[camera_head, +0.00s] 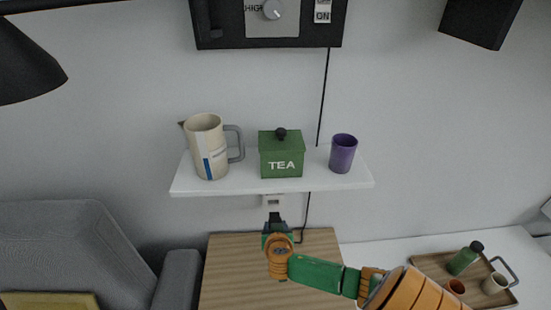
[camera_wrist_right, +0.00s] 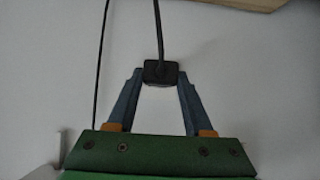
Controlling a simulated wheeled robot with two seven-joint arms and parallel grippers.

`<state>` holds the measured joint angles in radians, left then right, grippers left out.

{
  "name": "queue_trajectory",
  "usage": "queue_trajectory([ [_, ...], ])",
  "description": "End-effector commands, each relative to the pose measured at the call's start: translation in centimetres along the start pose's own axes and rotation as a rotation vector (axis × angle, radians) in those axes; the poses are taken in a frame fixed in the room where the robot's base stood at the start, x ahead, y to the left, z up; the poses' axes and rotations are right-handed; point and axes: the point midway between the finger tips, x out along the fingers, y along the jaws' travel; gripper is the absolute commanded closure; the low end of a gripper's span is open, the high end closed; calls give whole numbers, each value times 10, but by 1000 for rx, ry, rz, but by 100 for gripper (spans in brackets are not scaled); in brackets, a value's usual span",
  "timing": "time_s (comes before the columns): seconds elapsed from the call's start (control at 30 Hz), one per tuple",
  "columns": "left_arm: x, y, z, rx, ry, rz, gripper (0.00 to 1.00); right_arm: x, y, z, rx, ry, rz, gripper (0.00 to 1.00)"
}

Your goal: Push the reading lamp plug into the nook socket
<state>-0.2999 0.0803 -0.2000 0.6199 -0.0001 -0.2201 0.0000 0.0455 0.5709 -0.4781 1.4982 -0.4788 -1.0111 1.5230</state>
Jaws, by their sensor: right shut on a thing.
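The black plug (camera_wrist_right: 160,72) is pinched between the fingertips of my right gripper (camera_wrist_right: 160,78) in the right wrist view, and its cord runs up out of the picture. In the head view my right gripper (camera_head: 276,218) is just below the white socket (camera_head: 273,201), which sits on the wall under the shelf. The plug is too small and too covered to make out there. I cannot tell whether it touches the socket. My left gripper is not in view.
The white shelf (camera_head: 235,184) above holds a jug (camera_head: 208,150), a green tea tin (camera_head: 281,157) and a purple cup (camera_head: 342,154). A thin black cord (camera_head: 322,100) runs down the wall. A wooden desktop (camera_head: 235,270) lies below. A black lampshade (camera_head: 25,65) hangs left. A tray (camera_head: 432,262) stands right.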

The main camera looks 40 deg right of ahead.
Motion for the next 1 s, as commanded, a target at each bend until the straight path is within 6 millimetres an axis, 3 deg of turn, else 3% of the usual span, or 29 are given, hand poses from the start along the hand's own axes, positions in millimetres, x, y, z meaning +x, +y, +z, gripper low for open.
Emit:
queue_trajectory([
  [0.3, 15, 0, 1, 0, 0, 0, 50, 26, 0, -16, 1, 1, -1, 100],
  [1.0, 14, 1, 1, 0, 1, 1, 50, 27, 0, -19, 0, 0, 0, 100],
])
